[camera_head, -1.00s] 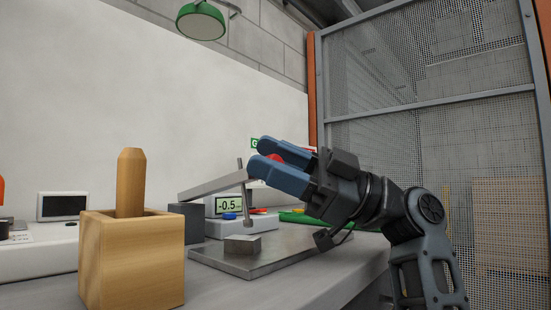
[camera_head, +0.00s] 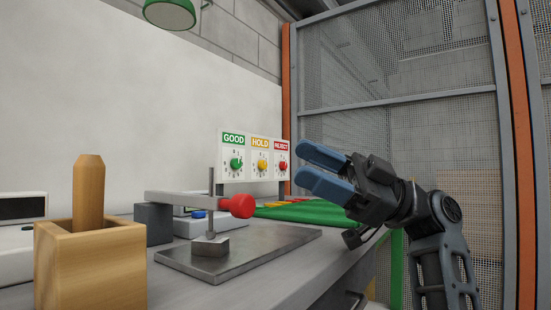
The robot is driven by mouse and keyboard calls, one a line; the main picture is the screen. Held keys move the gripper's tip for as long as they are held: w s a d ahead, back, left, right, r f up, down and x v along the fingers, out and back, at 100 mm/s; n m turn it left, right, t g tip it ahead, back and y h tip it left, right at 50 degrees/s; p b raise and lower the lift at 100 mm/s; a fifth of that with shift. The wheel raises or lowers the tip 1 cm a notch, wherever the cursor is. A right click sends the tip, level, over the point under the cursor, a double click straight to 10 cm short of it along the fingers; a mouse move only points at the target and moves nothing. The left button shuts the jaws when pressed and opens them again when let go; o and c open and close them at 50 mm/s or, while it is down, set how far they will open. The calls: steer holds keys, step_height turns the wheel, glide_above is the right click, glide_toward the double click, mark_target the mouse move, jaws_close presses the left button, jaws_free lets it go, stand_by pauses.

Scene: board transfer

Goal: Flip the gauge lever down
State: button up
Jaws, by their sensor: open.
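The gauge lever (camera_head: 182,199) is a grey metal bar with a red knob (camera_head: 237,206) at its right end. It lies nearly level, dipping slightly towards the knob. Its thin upright rod (camera_head: 212,185) reaches down to a small metal block (camera_head: 209,246) on the grey base plate (camera_head: 255,257); whether the tip touches the block is hard to tell. My gripper (camera_head: 303,164) has blue fingers that are open and empty. It is up and to the right of the red knob, apart from it.
A wooden box with an upright peg (camera_head: 90,265) stands at the front left. A green mat (camera_head: 295,212) lies behind the plate. A sign board with GOOD, HOLD and REJECT dials (camera_head: 257,165) stands at the back. A mesh fence (camera_head: 400,110) is on the right.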

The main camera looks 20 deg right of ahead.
steer(key=shift+s+d, duration=0.15)
steer(key=shift+d, duration=0.65)
steer(key=shift+s+d, duration=0.1)
steer(key=shift+d, duration=0.7)
steer(key=shift+d, duration=0.1)
